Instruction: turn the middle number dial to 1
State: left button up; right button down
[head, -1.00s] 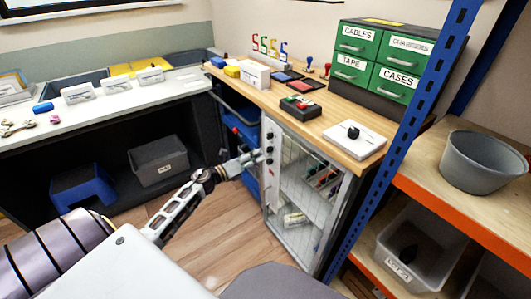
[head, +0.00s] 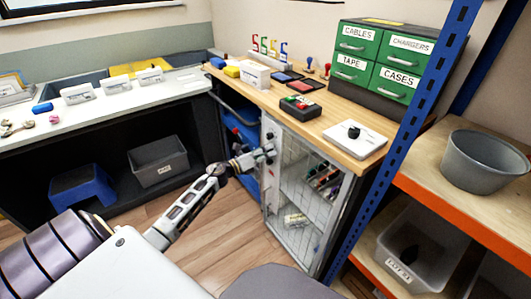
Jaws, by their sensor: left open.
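A white panel (head: 267,185) runs down the left edge of the wire cage door under the wooden counter. A small dark dial (head: 270,135) shows near its top. The middle and lower dials are hidden behind my left gripper or too small to tell apart from it. My left gripper (head: 268,154) is open, with its fingertips at the panel just below the top dial. I cannot tell whether they touch or surround the middle dial. No number on the dials is readable. My right gripper is not in view.
The wire cage (head: 300,180) holds several small items. The wooden counter (head: 330,118) above carries boxes and green drawers (head: 385,58). A blue post (head: 385,150) and shelf stand at right. A grey bin (head: 157,160) sits under the white bench at left.

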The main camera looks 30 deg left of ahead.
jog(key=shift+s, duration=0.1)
pick_arm(q)
grip_shut()
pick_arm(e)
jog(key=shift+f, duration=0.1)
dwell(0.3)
pick_arm(q)
jog(key=shift+a+n+p, duration=0.1)
jog(key=shift+n+p, duration=3.6)
jog(key=shift+n, duration=0.4)
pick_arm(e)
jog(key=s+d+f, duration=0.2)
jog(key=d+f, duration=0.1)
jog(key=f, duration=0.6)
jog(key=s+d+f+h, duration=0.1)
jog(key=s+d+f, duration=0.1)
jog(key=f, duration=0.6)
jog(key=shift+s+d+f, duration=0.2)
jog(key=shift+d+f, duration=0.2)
